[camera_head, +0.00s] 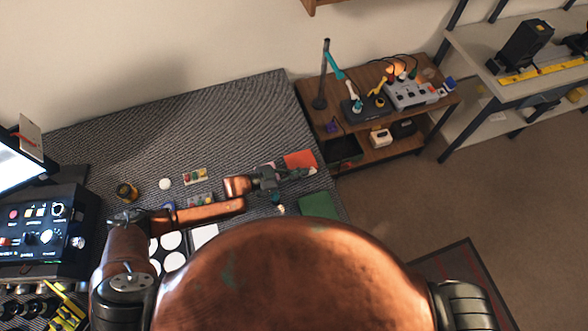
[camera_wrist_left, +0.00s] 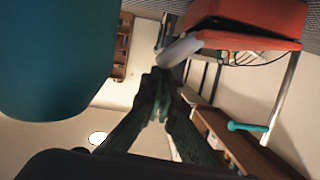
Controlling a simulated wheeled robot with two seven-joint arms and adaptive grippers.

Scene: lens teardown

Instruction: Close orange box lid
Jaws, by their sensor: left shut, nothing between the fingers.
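The orange box (camera_head: 300,159) lies near the right edge of the grey mat-covered table in the head view. In the left wrist view the orange box (camera_wrist_left: 250,38) fills the upper right, close to the fingertips. I cannot tell how far its lid stands open. My left gripper (camera_head: 303,173) is just in front of the box, reaching from the left. In the wrist view its fingers (camera_wrist_left: 158,85) are together with nothing held between them. A pale rounded piece (camera_wrist_left: 180,49) shows between the fingertips and the box. My right gripper is not in view.
A green item (camera_head: 318,205) lies on the table in front of the gripper. A large teal shape (camera_wrist_left: 55,55) fills the wrist view's left side. Small parts trays (camera_head: 195,176) and a white disc (camera_head: 165,184) lie left. The mat's back area is clear.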

